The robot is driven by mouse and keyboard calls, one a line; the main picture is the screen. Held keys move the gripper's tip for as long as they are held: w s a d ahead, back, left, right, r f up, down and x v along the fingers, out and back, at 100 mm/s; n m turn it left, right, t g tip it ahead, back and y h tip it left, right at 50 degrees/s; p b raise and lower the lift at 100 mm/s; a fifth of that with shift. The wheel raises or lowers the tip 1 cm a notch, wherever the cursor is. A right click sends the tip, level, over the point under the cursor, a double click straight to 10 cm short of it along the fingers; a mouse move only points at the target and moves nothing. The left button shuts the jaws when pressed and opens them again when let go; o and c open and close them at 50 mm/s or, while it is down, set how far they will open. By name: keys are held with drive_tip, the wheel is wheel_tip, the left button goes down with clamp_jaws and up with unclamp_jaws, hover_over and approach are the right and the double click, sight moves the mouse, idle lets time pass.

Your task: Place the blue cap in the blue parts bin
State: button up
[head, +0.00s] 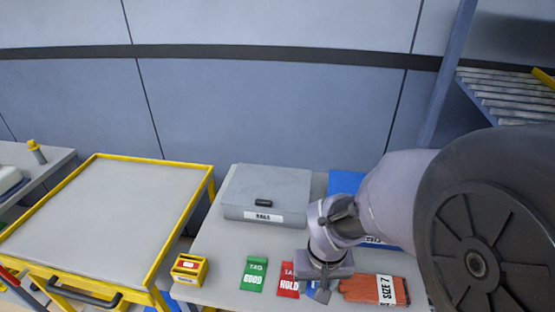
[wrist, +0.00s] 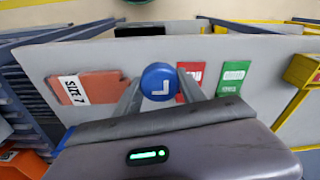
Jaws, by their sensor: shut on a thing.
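The blue cap (wrist: 159,80) is round with a white L-shaped mark, and sits between the two fingers of my gripper (wrist: 160,92) in the wrist view. My gripper is shut on it. In the head view my gripper (head: 322,288) points down over the front of the worktable, and only a sliver of blue shows beside it. A blue box (head: 345,182), which looks like the blue parts bin, stands at the back right of the table. My arm hides most of it and its inside.
A grey labelled case (head: 268,187) stands left of the blue box with a small black item on it. A green tag (head: 254,275), a red tag (head: 288,281) and orange gloves (head: 372,289) lie along the front. A yellow box (head: 189,269) and yellow-edged cart (head: 110,210) are left.

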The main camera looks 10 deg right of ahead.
drive_tip(key=w, duration=0.2)
drive_tip(key=w+f, duration=0.1)
drive_tip(key=shift+w+d, duration=0.3)
drive_tip(key=shift+w, duration=0.05)
drive_tip(key=shift+w+f+b, duration=0.2)
drive_tip(key=shift+f+b, duration=0.15)
drive_tip(key=shift+b, duration=0.15)
drive_tip(key=shift+f+b, duration=0.75)
drive_tip(key=shift+f, duration=0.6)
drive_tip(key=shift+f, duration=0.2)
drive_tip(key=o, duration=1.5)
drive_tip(key=shift+c, duration=0.2)
